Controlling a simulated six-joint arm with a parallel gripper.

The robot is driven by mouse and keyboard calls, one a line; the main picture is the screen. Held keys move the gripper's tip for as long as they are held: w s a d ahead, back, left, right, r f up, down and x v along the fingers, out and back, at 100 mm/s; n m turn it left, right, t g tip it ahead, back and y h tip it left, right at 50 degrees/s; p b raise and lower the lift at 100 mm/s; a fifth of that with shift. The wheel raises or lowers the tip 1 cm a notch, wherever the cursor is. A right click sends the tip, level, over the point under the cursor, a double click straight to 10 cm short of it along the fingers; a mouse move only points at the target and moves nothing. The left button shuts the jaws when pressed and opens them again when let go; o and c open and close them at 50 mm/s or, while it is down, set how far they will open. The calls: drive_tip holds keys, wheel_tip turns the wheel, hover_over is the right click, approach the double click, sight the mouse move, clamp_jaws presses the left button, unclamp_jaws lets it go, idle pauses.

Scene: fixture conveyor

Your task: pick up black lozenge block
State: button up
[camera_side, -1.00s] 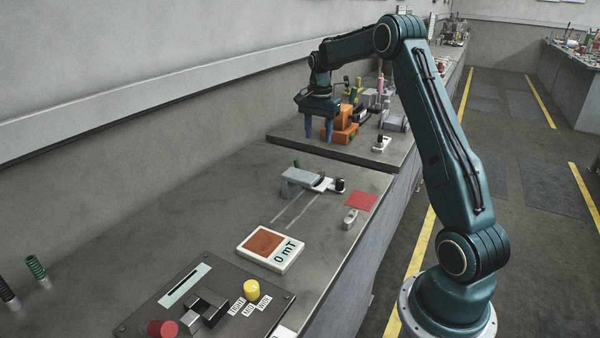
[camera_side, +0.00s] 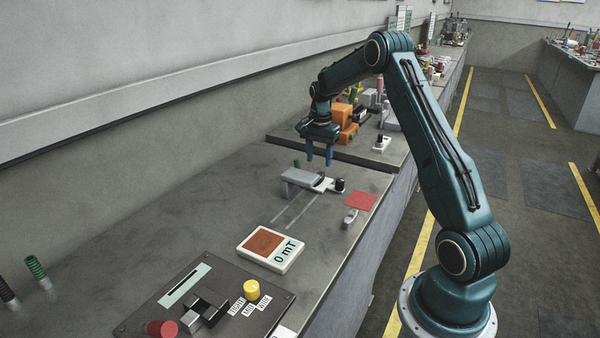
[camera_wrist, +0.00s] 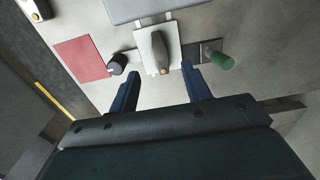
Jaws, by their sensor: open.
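The white plate, carrying a grey piece with a brass tip (camera_wrist: 159,55), also shows in the side view (camera_side: 330,186).
A black knob (camera_side: 340,184) and a green peg (camera_wrist: 222,61) stand on either side of the plate. A red square (camera_side: 361,201), a meter reading "0 mT" (camera_side: 285,252) and a control panel (camera_side: 150,318) lie nearer. An orange machine (camera_side: 343,120) stands behind.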

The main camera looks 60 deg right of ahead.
drive_tip(key=shift+f, duration=0.6)
drive_tip(key=shift+f, duration=2.55)
drive_tip(key=shift+c, duration=0.2)
clamp_jaws()
